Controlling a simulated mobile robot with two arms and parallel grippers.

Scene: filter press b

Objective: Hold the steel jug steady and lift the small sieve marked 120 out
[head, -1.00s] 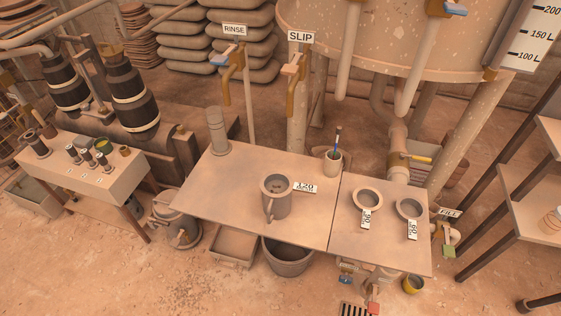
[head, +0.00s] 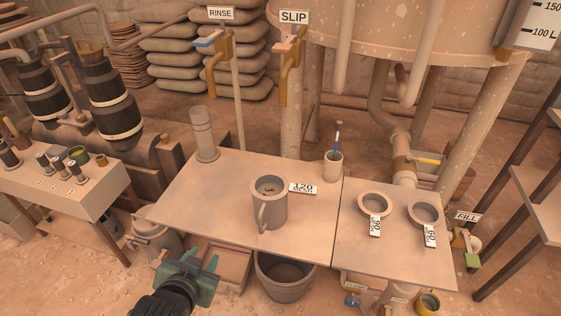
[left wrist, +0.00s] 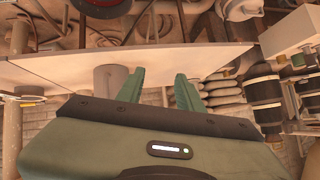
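The steel jug (head: 267,212) stands upright on the table, its handle towards the front. The small sieve (head: 268,188) sits in the jug's mouth, and its tag (head: 303,188) marked 120 MESH sticks out to the right. My left gripper (head: 190,261) is at the table's front left edge, apart from the jug, to its left and nearer me. Its two green fingers are spread and empty; they also show apart in the left wrist view (left wrist: 160,88). My right gripper is out of view.
Two more tagged sieves, one (head: 375,204) at the middle right and one (head: 426,214) marked 60, lie on the right table section (head: 350,250). A brush cup (head: 332,168) and a grey cylinder (head: 205,135) stand at the back. The table left of the jug is clear.

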